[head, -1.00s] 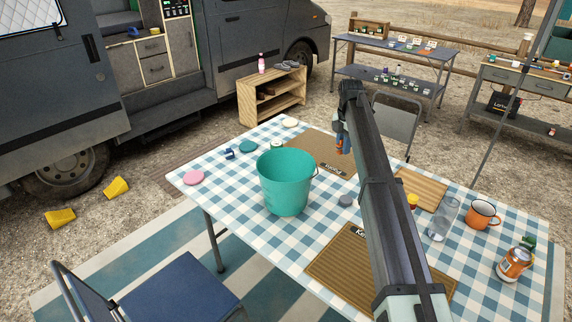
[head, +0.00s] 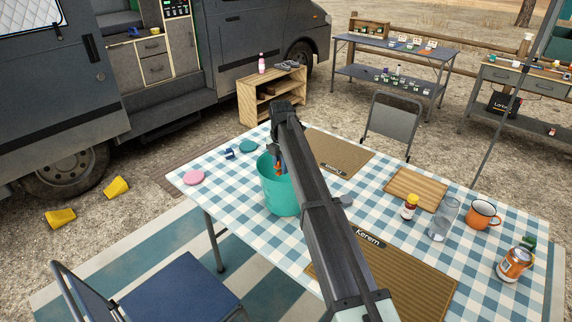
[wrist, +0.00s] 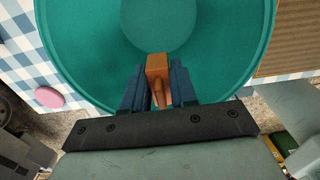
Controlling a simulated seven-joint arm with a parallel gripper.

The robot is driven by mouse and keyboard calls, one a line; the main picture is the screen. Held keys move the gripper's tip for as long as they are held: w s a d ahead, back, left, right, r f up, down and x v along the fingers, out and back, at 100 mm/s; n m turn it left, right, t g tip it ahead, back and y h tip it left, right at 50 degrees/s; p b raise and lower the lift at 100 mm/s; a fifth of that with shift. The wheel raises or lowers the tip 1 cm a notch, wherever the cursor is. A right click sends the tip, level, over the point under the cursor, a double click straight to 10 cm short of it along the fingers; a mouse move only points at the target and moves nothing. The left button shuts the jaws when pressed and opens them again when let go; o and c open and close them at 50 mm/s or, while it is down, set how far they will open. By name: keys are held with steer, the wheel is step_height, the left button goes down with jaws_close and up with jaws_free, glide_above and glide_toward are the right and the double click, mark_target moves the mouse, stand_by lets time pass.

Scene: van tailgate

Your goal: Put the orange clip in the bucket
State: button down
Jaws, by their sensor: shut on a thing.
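The teal bucket (head: 276,190) stands upright on the checked table, partly hidden behind my arm in the head view. In the wrist view the bucket (wrist: 95,52) fills most of the upper picture, its open inside facing the camera. My gripper (wrist: 158,88) is shut on the orange clip (wrist: 158,66), which shows between the dark blue fingers against the bucket's inside. In the head view my gripper (head: 280,168) is over the bucket's opening, and only a bit of orange shows there. How high the clip is above the bucket's floor I cannot tell.
On the checked table (head: 225,185) are a pink disc (head: 194,177), a teal disc (head: 248,146), a blue clip (head: 230,153), brown placemats, a bottle (head: 409,206), a clear glass (head: 441,218), an orange mug (head: 483,214) and a jar (head: 515,263). A chair (head: 170,300) stands in front.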

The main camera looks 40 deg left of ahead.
step_height(320, 180, down, 16)
steer(key=shift+r, duration=0.2)
stand_by(0.5)
steer(key=shift+f, duration=0.15)
steer(key=c, duration=0.9)
jaws_free()
step_height(320, 180, up, 12)
steer(key=shift+r, duration=0.2)
